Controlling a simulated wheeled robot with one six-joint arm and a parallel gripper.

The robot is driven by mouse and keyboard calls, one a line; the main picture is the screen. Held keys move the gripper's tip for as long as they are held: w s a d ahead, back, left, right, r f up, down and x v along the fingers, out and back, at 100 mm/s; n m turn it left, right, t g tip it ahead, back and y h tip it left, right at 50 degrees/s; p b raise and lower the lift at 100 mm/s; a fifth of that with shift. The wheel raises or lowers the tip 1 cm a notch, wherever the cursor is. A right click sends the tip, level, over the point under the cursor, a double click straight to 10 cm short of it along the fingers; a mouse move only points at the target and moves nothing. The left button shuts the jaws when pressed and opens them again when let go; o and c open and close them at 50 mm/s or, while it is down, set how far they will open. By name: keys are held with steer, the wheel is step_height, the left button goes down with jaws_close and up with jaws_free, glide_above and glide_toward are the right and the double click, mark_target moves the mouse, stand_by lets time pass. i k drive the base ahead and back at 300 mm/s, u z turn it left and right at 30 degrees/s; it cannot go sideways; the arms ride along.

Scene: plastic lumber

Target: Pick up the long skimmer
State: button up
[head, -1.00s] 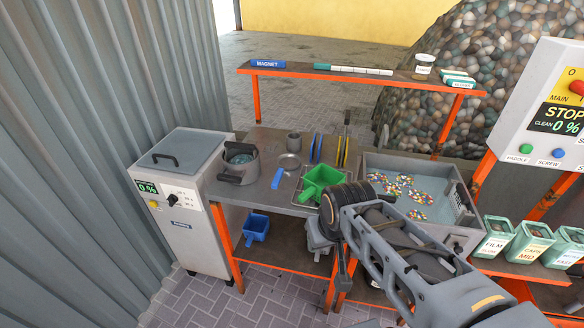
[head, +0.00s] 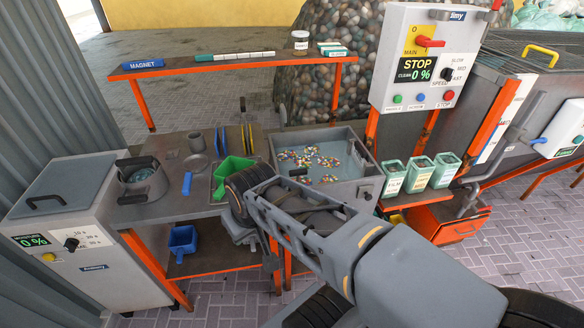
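No tool in the head view can be made out for certain as the long skimmer. A short blue-handled tool (head: 187,184) with a round, sieve-like head lies on the workbench (head: 165,207). A thin dark upright rod (head: 243,106) stands at the back of the bench, and I cannot tell what it belongs to. My arm reaches in from the lower right, and its dark wrist is in front of the bench's front edge, near a green scoop-like container (head: 229,171). The wrist hides most of my gripper (head: 270,262), so its opening is not readable.
A grey tub (head: 359,185) with coloured flakes in water stands right of the wrist. Labelled bins (head: 418,174) and a control panel (head: 418,72) are farther right, then a large machine with a yellow handle (head: 540,56). A pot (head: 140,178) stands left. Paved floor (head: 520,230) is free at right.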

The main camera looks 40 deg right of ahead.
mark_target(195, 163)
steer(key=k, duration=0.2)
steer(key=u, duration=1.15)
steer(key=i, duration=0.75)
steer(key=u, duration=0.35)
